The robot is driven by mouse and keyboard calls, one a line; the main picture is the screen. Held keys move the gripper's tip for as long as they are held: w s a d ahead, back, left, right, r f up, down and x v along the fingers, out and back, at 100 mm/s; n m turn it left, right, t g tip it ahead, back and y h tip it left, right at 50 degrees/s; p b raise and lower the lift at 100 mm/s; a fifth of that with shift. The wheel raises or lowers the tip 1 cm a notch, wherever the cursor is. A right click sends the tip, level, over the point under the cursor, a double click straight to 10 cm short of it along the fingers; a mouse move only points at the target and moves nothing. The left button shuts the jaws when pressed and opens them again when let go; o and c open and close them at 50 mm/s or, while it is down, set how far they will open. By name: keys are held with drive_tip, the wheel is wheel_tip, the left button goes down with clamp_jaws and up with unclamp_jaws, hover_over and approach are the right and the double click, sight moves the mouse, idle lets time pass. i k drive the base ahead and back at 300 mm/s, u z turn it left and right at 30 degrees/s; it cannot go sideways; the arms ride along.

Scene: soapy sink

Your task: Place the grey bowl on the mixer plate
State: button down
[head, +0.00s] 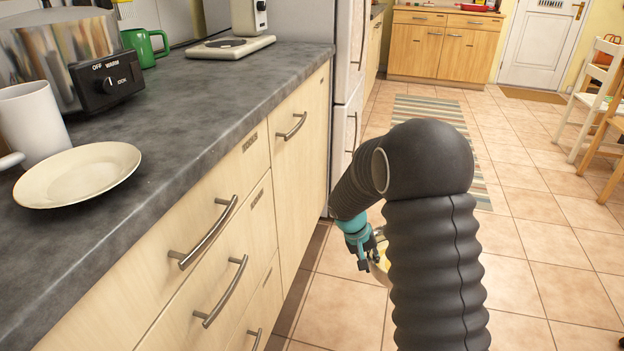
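My gripper (366,262) hangs low over the tiled floor, to the right of the drawer fronts and below counter height. It is shut on the rim of a bowl (378,268), which looks greyish with something yellow inside. Most of the bowl is hidden behind my dark ribbed arm. The mixer (248,17) stands at the far end of the counter, its top cut off by the picture edge. Its flat pale base with the mixer plate (226,44) lies on the counter, apart from my gripper, and looks empty.
On the grey counter (215,110) are a cream plate (78,176), a white mug (32,122), a metal cooker (62,60) and a green mug (145,47). Drawer handles (205,235) stick out. A fridge (347,90) stands beyond the counter. The counter middle is clear.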

sight(225, 44)
drive_tip(key=z, duration=1.35)
drive_tip(key=i, duration=2.5)
drive_tip(key=u, duration=2.65)
